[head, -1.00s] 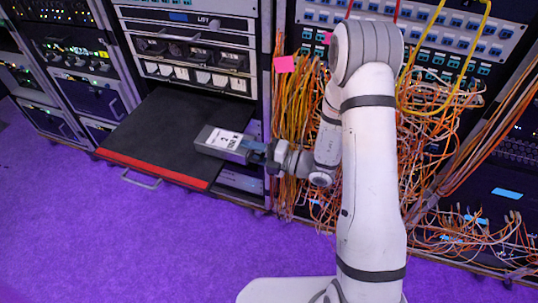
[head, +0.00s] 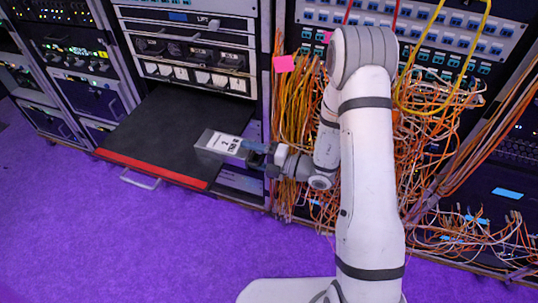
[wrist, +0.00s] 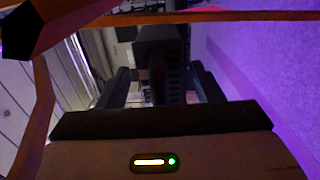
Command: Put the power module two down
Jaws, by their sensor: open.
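The power module (head: 221,143) is a grey box with a white label that reads 2. It lies at the right edge of the pulled-out black shelf (head: 150,130), label up, its end toward my gripper. My gripper (head: 256,154) is open at the module's right end. In the wrist view, the fingers (wrist: 159,88) stand apart, with a dark block, probably the module's end, between and beyond them. I cannot tell whether either finger still touches it.
The shelf has a red front edge (head: 150,168) with a metal handle (head: 140,180); most of its top is clear. A row of module bays (head: 200,78) is above it. Orange and yellow cables (head: 297,110) hang close to the right of my gripper.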

